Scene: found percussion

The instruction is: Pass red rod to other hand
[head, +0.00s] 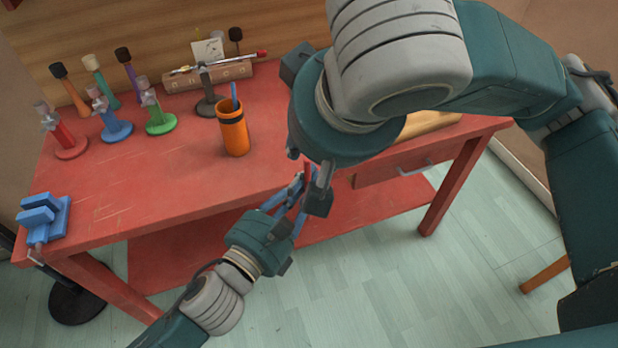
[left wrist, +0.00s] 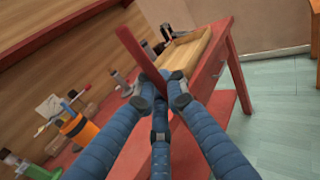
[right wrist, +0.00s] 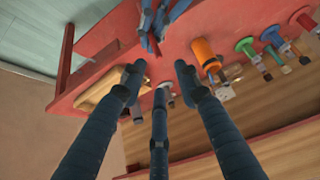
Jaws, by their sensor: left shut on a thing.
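The red rod (left wrist: 130,48) is held between the fingers of my left gripper (left wrist: 164,92) and sticks out beyond them in the left wrist view. In the head view, my left gripper (head: 298,188) is near the table's front edge, and only a short piece of the rod (head: 307,169) shows. My right gripper (head: 318,190) comes down from above, close to it and partly hiding it. In the right wrist view, my right gripper (right wrist: 158,74) is open with an empty gap. The rod (right wrist: 153,44) and my left gripper lie ahead of that gap.
The red table (head: 190,180) carries an orange cup (head: 233,133), a blue vise (head: 43,217), several coloured stands and a wooden rack (head: 185,80) at the back. A wooden tray (left wrist: 182,52) lies on the right part. The front middle of the tabletop is clear.

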